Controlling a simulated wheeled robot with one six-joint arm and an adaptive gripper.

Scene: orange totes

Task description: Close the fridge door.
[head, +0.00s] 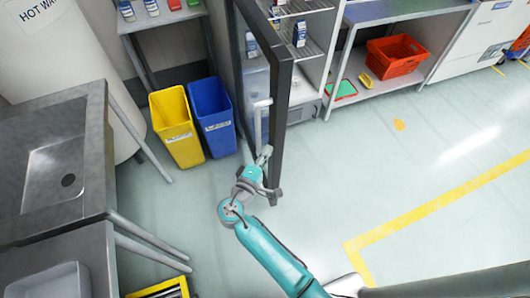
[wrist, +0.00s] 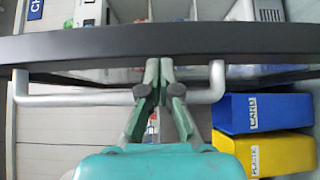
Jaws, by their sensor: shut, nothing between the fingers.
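The fridge door (head: 280,95) stands open, seen nearly edge-on, with a dark frame and a pale vertical handle (head: 257,125) on its left face. Behind it the fridge's wire shelves (head: 300,8) hold a few cartons. My gripper (head: 265,156) is at the lower end of the handle, close to the door. In the wrist view my gripper's fingers (wrist: 159,62) are shut with tips together, at the dark door frame (wrist: 100,42). They cross in front of the handle bar (wrist: 80,98). Whether the tips touch the door, I cannot tell.
A blue bin (head: 212,115) and a yellow bin (head: 177,125) stand left of the door. A metal sink bench (head: 95,150) is at the left. A shelf unit with a red-orange tote (head: 395,62) is right of the fridge. Floor to the right is clear.

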